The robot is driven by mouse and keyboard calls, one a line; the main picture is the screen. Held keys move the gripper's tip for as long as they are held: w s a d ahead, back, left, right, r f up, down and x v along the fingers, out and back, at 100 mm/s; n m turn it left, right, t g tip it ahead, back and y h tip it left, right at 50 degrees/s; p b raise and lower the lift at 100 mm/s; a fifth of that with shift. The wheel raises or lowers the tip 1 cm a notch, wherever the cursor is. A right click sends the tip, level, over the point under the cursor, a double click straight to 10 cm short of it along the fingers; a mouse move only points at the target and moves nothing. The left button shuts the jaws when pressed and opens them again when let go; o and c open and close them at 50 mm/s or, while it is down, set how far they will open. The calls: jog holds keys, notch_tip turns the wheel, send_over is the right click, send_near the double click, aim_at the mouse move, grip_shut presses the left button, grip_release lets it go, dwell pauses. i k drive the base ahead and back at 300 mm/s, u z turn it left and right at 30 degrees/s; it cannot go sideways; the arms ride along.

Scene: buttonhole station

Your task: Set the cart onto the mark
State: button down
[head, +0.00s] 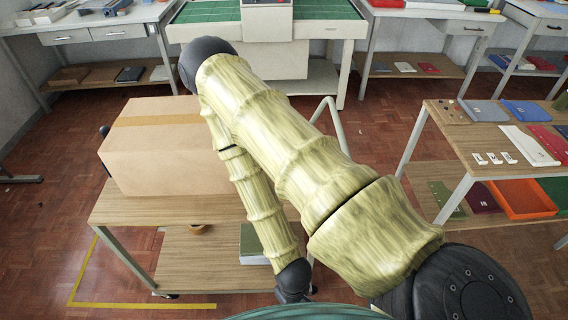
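The cart (140,211) is a wood-topped two-shelf trolley with grey legs, standing left of centre in the head view. A grey curved tube (330,115), apparently its handle, rises at its right. The mark (69,285) is a yellow line on the floor, with an L-shaped corner at lower left. The cart's near left foot is inside that corner, apart from both lines. The rest of the mark is hidden or out of view. My arm crosses over the cart and hides its right part. My gripper cannot be made out; the arm's lower end is dark near the cart's near right side.
A cardboard box (160,165) sits on the cart; a green book (252,243) lies on its lower shelf. A shelf table (440,125) with books and an orange tray (522,199) stands right. Workbenches (110,20) line the back.

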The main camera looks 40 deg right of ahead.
aim_at(208, 262)
jog(key=u, duration=1.35)
jog(key=k, duration=1.25)
jog(key=z, duration=2.05)
jog(key=i, duration=0.5)
